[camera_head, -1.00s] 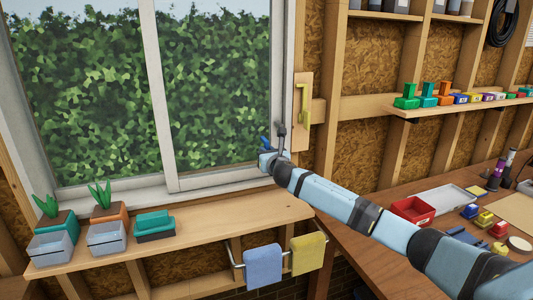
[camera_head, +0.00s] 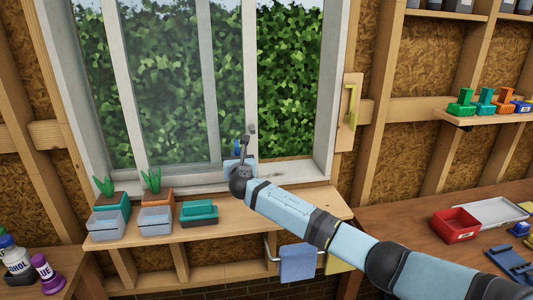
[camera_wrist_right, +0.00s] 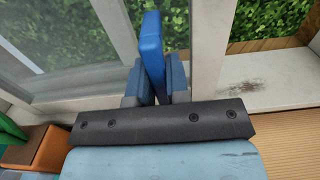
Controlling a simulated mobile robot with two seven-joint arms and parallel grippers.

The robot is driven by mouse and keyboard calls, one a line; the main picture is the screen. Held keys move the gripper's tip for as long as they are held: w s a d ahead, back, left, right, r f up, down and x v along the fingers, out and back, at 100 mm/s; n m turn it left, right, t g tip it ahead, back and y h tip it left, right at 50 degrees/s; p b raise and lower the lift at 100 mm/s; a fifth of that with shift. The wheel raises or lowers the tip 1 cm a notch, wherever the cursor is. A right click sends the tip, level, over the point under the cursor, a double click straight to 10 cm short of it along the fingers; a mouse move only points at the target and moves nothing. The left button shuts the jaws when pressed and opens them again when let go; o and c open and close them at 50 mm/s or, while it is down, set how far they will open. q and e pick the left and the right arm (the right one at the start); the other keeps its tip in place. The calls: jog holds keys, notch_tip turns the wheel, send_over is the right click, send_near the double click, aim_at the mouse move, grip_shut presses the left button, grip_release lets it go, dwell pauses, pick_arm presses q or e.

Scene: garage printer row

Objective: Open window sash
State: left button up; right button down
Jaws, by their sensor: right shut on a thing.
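The window sash (camera_head: 249,65) is a pale-framed glass pane, slid toward the left side of the frame. A clear gap with hedge showing stands between its right upright and the right side of the frame. My right gripper (camera_head: 240,160) is at the sash's lower right. In the wrist view, the right gripper (camera_wrist_right: 157,85) is shut around an upright blue bar (camera_wrist_right: 151,45), which looks like the sash handle, beside the white upright (camera_wrist_right: 212,50). The lower part of the bar is hidden by the gripper. My left gripper is not in view.
Planters (camera_head: 107,222) and a teal box (camera_head: 199,210) stand on the wooden shelf below the window. A yellow handle (camera_head: 351,105) on a wooden board is right of the frame. A blue towel (camera_head: 297,262) hangs below. A red tray (camera_head: 456,226) is on the right bench.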

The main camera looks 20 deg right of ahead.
jog(key=a, duration=0.2)
jog(key=w+a, duration=0.1)
jog(key=a, duration=0.3)
jog(key=shift+w+a, duration=0.3)
jog(key=shift+a, duration=0.1)
jog(key=shift+w+a, duration=0.15)
jog(key=shift+a, duration=0.35)
jog(key=c, duration=1.1)
grip_release()
